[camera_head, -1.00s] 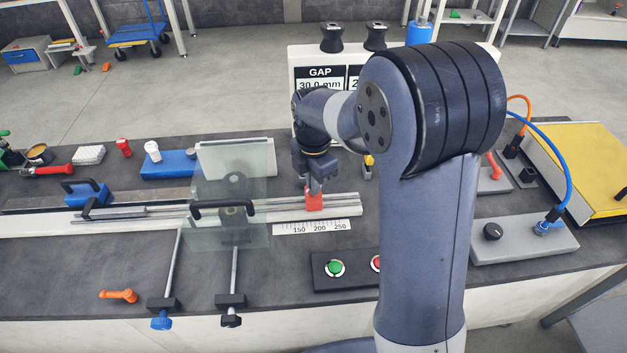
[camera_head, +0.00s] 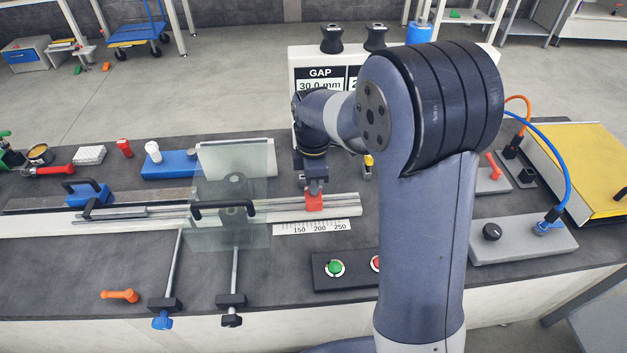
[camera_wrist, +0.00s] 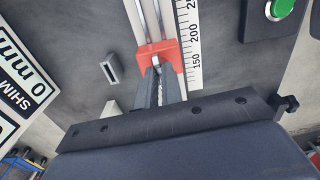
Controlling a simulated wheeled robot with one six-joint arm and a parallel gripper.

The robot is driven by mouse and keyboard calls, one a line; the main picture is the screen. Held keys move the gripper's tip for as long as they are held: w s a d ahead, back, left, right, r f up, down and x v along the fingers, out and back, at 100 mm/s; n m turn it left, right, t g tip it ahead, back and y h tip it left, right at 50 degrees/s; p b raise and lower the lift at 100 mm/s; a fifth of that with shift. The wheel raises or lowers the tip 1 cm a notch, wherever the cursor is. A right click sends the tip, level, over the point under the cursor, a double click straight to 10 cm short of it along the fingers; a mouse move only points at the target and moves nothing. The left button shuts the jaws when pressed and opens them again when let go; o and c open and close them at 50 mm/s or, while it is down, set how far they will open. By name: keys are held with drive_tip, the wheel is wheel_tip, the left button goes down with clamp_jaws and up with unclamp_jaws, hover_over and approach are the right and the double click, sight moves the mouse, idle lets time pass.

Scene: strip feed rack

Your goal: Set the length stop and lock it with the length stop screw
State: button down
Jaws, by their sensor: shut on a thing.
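The red length stop (camera_head: 314,203) sits on the pale rail at its right part, just behind the scale strip, near its 200 mark. It also shows in the wrist view (camera_wrist: 172,51) straddling the rail. My gripper (camera_head: 315,188) points down onto the top of the stop. In the wrist view its dark fingers (camera_wrist: 157,72) reach the stop, shut on the length stop screw, which the fingers largely hide. I cannot see how tight the screw is.
The scale strip (camera_head: 312,227) lies in front of the rail. A clear guard with a black handle (camera_head: 223,207) stands left of the stop. A button box with a green button (camera_head: 335,268) is in front. The GAP display (camera_head: 320,76) stands behind.

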drive_tip(key=m, duration=0.4)
drive_tip(key=shift+m, duration=0.4)
drive_tip(key=m, duration=0.9)
drive_tip(key=shift+m+p, duration=0.3)
drive_tip(key=shift+m, duration=1.6)
drive_tip(key=c, duration=1.6)
unclamp_jaws()
drive_tip(key=shift+o, duration=0.2)
drive_tip(key=shift+r, duration=0.1)
wheel_tip(320, 180, up, 11)
